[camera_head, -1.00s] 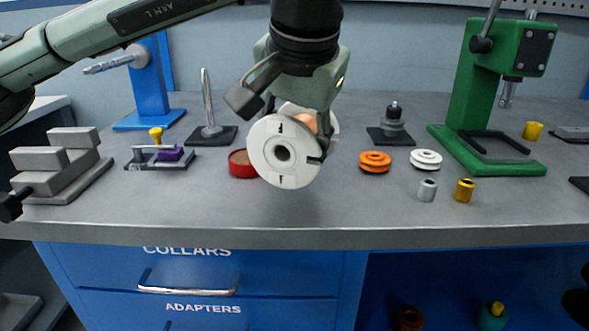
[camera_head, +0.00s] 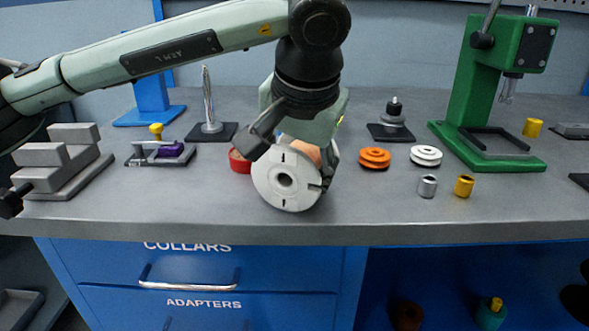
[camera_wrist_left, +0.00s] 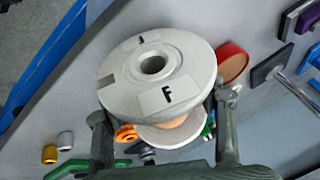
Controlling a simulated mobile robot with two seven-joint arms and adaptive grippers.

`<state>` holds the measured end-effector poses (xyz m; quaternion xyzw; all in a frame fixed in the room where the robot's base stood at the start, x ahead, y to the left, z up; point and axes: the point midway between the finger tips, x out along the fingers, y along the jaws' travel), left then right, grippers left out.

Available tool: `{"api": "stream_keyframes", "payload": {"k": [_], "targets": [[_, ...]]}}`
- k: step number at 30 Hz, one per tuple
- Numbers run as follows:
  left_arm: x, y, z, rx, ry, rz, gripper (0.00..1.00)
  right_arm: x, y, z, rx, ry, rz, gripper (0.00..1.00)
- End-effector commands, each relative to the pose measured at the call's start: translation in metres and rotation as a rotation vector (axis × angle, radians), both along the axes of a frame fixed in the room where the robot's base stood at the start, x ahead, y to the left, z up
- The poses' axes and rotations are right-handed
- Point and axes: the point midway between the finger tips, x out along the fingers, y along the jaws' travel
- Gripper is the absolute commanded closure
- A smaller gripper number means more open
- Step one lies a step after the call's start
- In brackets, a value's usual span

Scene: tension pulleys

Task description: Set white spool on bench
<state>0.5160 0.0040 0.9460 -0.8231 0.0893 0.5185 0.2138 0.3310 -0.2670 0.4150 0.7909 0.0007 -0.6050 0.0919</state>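The white spool (camera_head: 285,181) has two white flanges and an orange-tan core. In the head view it is tilted, with one flange facing the camera, low over the front middle of the bench (camera_head: 400,222). I cannot tell whether its lower rim touches the bench. My left gripper (camera_head: 295,153) comes from above, with its fingers around the spool. In the left wrist view the spool (camera_wrist_left: 188,67), its near flange marked "F" and "A", sits between the two fingers (camera_wrist_left: 163,115). The core is partly hidden. My right gripper is not seen.
A red round container (camera_head: 240,161) stands just left of the spool. An orange pulley (camera_head: 375,158), a white pulley (camera_head: 426,155), and silver (camera_head: 428,186) and gold (camera_head: 464,188) collars lie to the right. A green press (camera_head: 470,100) stands behind. The front strip is mostly clear.

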Motion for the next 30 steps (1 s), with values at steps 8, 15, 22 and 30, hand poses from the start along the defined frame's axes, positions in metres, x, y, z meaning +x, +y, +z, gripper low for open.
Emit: {"api": "stream_keyframes", "payload": {"k": [8,15,22,30], "targets": [[0.000,0.000,0.000,0.000,0.000,0.000,0.33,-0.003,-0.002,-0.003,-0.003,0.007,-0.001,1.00],[0.000,0.000,0.004,-0.001,0.000,0.000,0.33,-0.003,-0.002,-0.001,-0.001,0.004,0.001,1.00],[-0.018,-0.004,0.039,-0.003,-0.005,-0.003,0.33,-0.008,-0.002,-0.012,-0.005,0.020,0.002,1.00],[-0.043,-0.008,0.089,-0.001,-0.002,-0.002,0.33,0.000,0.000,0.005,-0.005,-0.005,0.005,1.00]]}}
